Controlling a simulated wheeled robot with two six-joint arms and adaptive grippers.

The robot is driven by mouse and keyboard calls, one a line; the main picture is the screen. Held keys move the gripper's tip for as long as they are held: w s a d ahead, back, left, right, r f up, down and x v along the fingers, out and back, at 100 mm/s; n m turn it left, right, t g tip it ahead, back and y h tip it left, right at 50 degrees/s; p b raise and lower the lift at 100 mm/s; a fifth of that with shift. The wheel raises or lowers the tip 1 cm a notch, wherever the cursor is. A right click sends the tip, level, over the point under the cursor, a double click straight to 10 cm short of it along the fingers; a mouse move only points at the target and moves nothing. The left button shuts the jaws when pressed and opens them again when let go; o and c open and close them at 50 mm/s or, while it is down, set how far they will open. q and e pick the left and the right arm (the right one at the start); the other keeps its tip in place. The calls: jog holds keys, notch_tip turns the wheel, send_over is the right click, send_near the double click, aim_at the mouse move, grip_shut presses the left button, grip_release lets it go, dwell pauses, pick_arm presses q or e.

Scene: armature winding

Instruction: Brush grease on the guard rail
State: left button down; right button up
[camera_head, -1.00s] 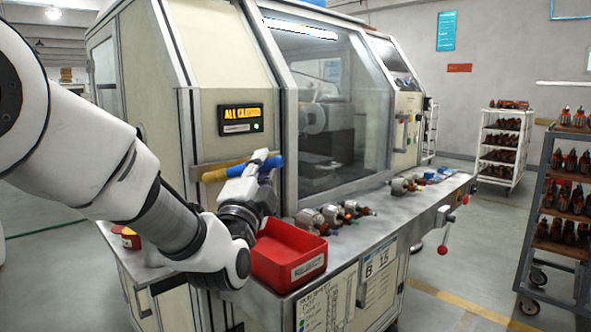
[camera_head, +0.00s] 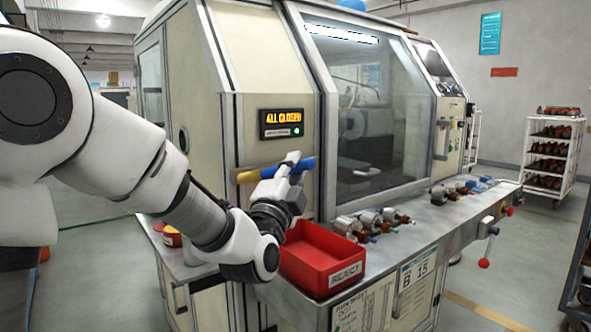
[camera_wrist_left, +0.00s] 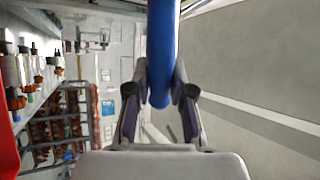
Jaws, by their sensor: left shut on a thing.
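My left gripper (camera_head: 292,162) is in front of this panel and shut on a blue rod-shaped handle (camera_head: 304,165). In the left wrist view the blue handle (camera_wrist_left: 161,50) runs down between the two fingers (camera_wrist_left: 160,95) and ends there in a rounded tip. In the head view the blue handle looks in line with the yellow rail. I cannot tell whether they touch. No bristles can be made out. A small red and yellow tin (camera_head: 171,236) is partly hidden behind my left arm.
A red REJECT bin (camera_head: 322,262) stands on the machine's ledge below my gripper. Several wound armatures (camera_head: 370,222) lie on the ledge to its right. A lever with a red knob (camera_head: 484,263) sticks out in front. A white rack (camera_head: 549,152) stands farther back.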

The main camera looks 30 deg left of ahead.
pick_arm(q)
jog(key=shift+w+a, duration=0.25)
jog(key=shift+a, duration=0.35)
jog(key=w, duration=0.1)
jog(key=w+d, duration=0.1)
jog(key=shift+w, duration=0.3)
jog(key=shift+s+a+b, duration=0.25)
jog(key=shift+s, duration=0.45)
jog(key=shift+s+a+b, duration=0.25)
jog(key=shift+s, duration=0.4)
jog(key=shift+d, duration=0.1)
